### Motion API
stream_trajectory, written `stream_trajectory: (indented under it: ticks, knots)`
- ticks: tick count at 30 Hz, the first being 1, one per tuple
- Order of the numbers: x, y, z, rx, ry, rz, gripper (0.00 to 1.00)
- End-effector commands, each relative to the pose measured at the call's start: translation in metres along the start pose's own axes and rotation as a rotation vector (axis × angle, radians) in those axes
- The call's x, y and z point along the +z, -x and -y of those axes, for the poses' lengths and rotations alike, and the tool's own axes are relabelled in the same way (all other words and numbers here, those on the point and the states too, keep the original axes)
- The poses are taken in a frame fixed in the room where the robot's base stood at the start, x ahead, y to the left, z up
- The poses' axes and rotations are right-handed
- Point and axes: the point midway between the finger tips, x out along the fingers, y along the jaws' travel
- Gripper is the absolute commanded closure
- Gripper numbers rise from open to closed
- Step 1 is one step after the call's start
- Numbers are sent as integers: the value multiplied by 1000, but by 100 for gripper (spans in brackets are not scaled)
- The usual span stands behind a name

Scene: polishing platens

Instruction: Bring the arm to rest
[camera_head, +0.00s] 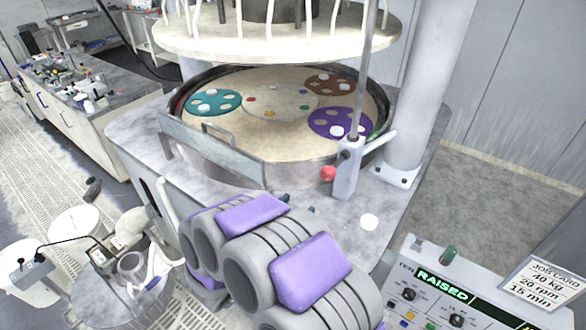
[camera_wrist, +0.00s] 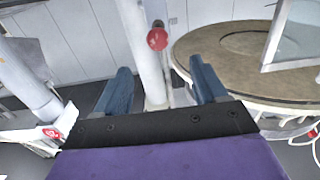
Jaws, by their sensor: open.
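My gripper (camera_wrist: 163,82) shows in the wrist view with its two blue fingers wide apart and nothing between them. Beyond the fingers are a pale column and a red ball knob (camera_wrist: 157,39). In the head view my grey and purple arm is bunched low in the middle, in front of the polishing machine. There the gripper is mostly hidden behind the arm; small dark blue bits by its far edge may be the fingertips. The red knob (camera_head: 328,173) also shows in the head view, on a grey lever bracket (camera_head: 347,170) beside the round basin.
The basin (camera_head: 240,172) holds a beige platen with teal, brown and purple discs under a raised upper plate (camera_head: 275,38). A control panel (camera_head: 440,290) reads RAISED, with a job card (camera_head: 545,280) beside it. Buckets (camera_head: 75,230) stand at left. Bare grey deck (camera_head: 140,130) surrounds the basin.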

Motion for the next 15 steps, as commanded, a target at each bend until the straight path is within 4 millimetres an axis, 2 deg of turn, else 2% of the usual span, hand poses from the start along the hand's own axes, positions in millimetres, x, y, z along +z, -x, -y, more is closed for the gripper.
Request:
stream_trajectory:
  ticks: [5, 8, 12, 15]
  knots:
    - [0, -2, 2, -9, -13, 18, 29]
    - [4, -8, 11, -48, -56, 88, 29]
    - [8, -15, 35, -163, -153, 262, 29]
    - [7, -12, 53, -271, -209, 400, 29]
